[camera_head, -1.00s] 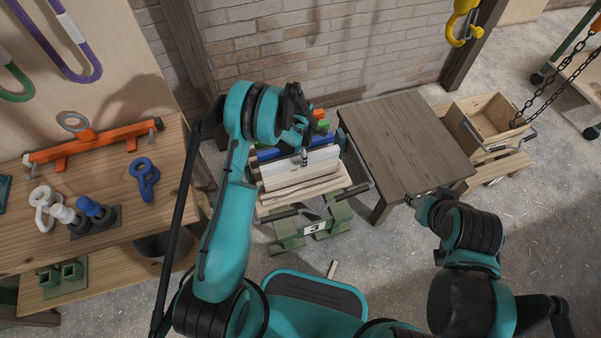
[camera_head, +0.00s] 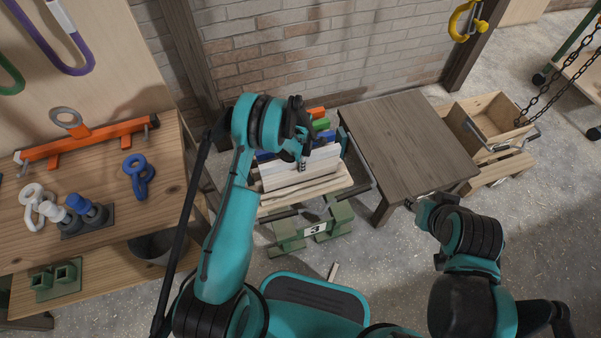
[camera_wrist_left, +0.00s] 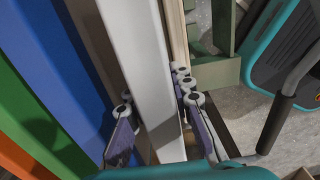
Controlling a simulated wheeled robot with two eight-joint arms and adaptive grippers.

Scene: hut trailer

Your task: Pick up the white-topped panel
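The white-topped panel (camera_head: 287,179) stands on edge in a rack of boards in the middle of the head view. In the left wrist view the white panel (camera_wrist_left: 146,62) runs down between the fingers of my left gripper (camera_wrist_left: 155,105). The fingers are spread on either side of it, with a visible gap on the left side. In the head view my left gripper (camera_head: 302,160) is over the panel's top edge and partly hides it. My right gripper (camera_head: 424,206) hangs by the brown table's front corner, far from the panel; its fingers are too small to judge.
Blue (camera_wrist_left: 55,65), green (camera_wrist_left: 25,110) and orange (camera_wrist_left: 15,155) panels stand left of the white one. A brown table (camera_head: 405,140) is right of the rack. A wooden workbench (camera_head: 100,185) with shackles stands left. A wooden crate (camera_head: 490,122) is beyond the table.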

